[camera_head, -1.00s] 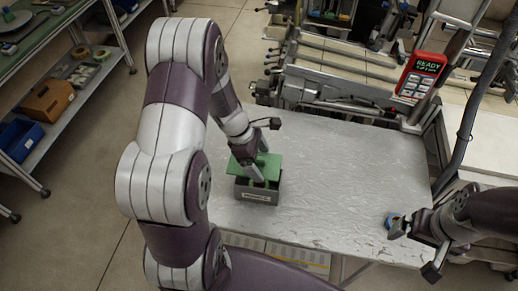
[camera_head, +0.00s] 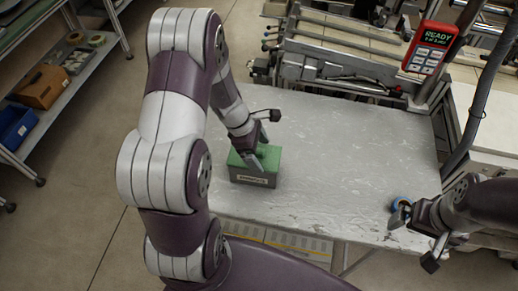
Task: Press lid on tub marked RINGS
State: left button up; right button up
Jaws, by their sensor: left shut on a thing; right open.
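The grey tub (camera_head: 240,179) stands on the left part of the metal table, with a pale label on its front too small to read surely. The green lid (camera_head: 267,155) lies over the tub's top and looks about level and lined up with it; whether it is fully seated I cannot tell. My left gripper (camera_head: 255,160) is shut on the lid from above and hides part of it.
A red handheld device (camera_head: 431,47) is mounted behind the table, beside rails and rollers. The table's middle is clear. A shelf with bins (camera_head: 42,87) stands at left.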

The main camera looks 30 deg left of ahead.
pick_arm(q)
jog(key=o, duration=0.7)
jog(key=v, duration=1.2)
jog(key=shift+r, duration=0.4)
